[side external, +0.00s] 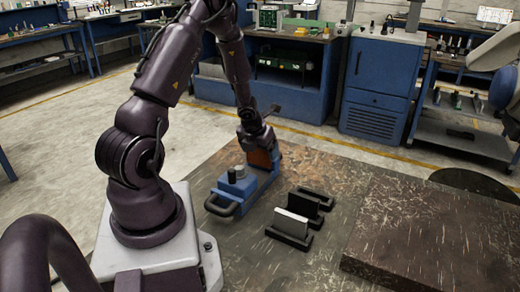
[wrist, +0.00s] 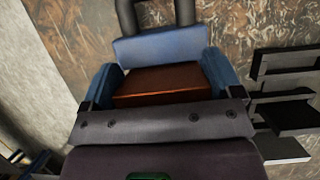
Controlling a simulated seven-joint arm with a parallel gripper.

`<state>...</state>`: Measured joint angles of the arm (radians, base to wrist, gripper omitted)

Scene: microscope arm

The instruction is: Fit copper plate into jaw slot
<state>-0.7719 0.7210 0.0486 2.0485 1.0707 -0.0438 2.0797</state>
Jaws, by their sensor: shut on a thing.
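The copper plate (side external: 259,159) is a flat orange-brown piece held at my gripper (side external: 261,151), at the far end of the blue vise (side external: 258,190). In the wrist view the plate (wrist: 158,88) lies between the two blue fingers of my gripper (wrist: 162,82), which is shut on it. The light blue bar of the vise (wrist: 160,46) shows just beyond the plate. A dark handle loops out from the vise's near end in the side view. The jaw slot and the plate's lower edge are hidden, so I cannot tell how deep the plate sits.
Black holders stand right of the vise; one bears a pale plate (side external: 292,223), another a black plate (side external: 303,205). An empty-looking black holder (side external: 318,194) is behind them. A raised scratched slab (side external: 435,235) fills the table's right. Bare table lies between it and the holders.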

